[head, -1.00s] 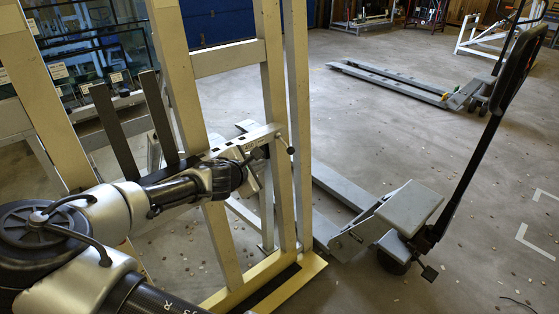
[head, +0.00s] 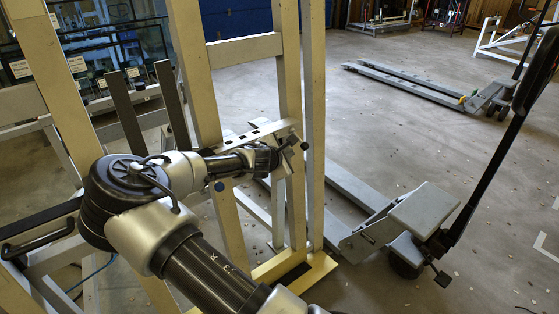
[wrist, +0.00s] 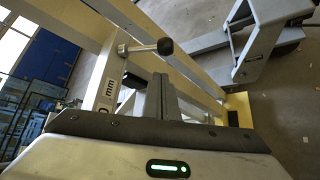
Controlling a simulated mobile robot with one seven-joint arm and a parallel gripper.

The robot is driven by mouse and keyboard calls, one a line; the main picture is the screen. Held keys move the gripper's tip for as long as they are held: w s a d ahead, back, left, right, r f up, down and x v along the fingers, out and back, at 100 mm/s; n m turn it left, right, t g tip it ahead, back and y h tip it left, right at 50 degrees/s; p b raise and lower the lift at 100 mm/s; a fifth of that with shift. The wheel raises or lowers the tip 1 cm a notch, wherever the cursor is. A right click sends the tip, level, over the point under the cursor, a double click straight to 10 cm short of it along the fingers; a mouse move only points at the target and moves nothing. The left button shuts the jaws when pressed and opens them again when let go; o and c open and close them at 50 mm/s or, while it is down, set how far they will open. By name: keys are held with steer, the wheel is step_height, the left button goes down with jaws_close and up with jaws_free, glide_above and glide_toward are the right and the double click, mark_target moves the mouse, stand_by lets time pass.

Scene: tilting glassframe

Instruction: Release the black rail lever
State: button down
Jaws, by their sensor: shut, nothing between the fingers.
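A light grey rail (head: 262,133) with dark slots crosses the cream upright frame. It also shows in the wrist view, with "mm" markings (wrist: 106,90). A rod with a round black knob (wrist: 165,46), seemingly the black rail lever, sticks out at the rail's end. The knob also shows in the head view (head: 304,145). My gripper (wrist: 160,90) is shut and empty, its grey fingers together just below the knob in the wrist view. A gap shows between fingertips and knob there. In the head view my gripper (head: 283,157) is beside the rail's end, partly hiding it.
Cream posts (head: 291,110) stand close around my arm. A grey pallet truck (head: 425,212) with a tall black handle stands to the right, its forks reaching toward the frame. Another pallet truck (head: 420,85) is farther back. Open floor lies between them.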

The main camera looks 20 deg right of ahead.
steer(key=shift+s+d+r, duration=0.1)
steer(key=shift+d+r, duration=0.15)
steer(key=shift+d, duration=0.25)
steer(key=shift+s+d+r, duration=0.1)
steer(key=shift+d+r, duration=0.15)
steer(key=shift+d, duration=0.2)
steer(key=shift+r+p, duration=0.3)
steer(key=shift+p, duration=0.85)
steer(key=shift+r+g+p, duration=0.15)
steer(key=shift+g+p, duration=0.25)
steer(key=shift+p, duration=0.25)
